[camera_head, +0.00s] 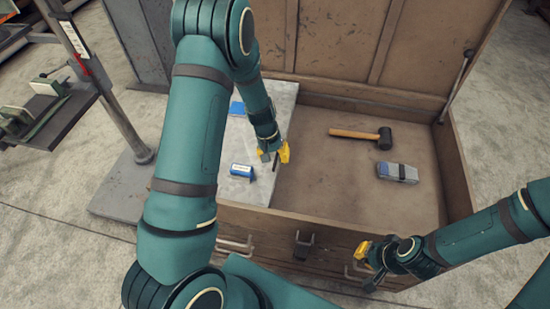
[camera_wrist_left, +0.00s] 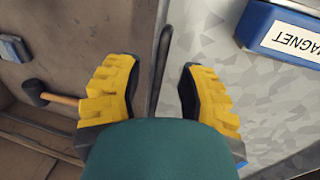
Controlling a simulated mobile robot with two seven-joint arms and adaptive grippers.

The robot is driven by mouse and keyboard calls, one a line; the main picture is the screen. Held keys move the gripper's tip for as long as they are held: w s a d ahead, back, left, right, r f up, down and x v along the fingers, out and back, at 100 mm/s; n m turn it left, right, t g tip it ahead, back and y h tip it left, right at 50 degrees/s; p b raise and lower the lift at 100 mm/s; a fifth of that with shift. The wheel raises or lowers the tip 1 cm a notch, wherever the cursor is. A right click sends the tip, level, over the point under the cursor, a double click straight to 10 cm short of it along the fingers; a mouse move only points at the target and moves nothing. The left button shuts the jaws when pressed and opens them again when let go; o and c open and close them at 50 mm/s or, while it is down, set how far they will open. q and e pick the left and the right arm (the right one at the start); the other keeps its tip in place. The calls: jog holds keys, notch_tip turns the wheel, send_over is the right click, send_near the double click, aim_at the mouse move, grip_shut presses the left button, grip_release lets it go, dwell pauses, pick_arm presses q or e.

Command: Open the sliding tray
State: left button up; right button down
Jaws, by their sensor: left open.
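The sliding tray (camera_head: 255,190) is a grey metal sheet across the left part of an open wooden chest. Its dark bar handle (camera_wrist_left: 162,70) stands along its right edge. My left gripper (camera_head: 274,154) is over that edge, with yellow fingers apart. In the left wrist view, the handle lies between the open fingers (camera_wrist_left: 155,92), with gaps visible on both sides. My right gripper (camera_head: 368,262) is outside the chest's front, near a metal handle; its finger opening is unclear. My left arm hides part of the tray.
A blue magnet box (camera_head: 242,171) and another blue item (camera_head: 237,108) lie on the tray. A mallet (camera_head: 362,134) and a grey-blue block (camera_head: 397,173) lie on the chest floor (camera_head: 330,190). The raised lid (camera_head: 400,45) stands behind. A stand (camera_head: 110,105) is at left.

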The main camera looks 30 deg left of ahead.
pick_arm(q)
jog(key=shift+f, duration=0.2)
grip_shut()
jog(key=shift+d, duration=0.2)
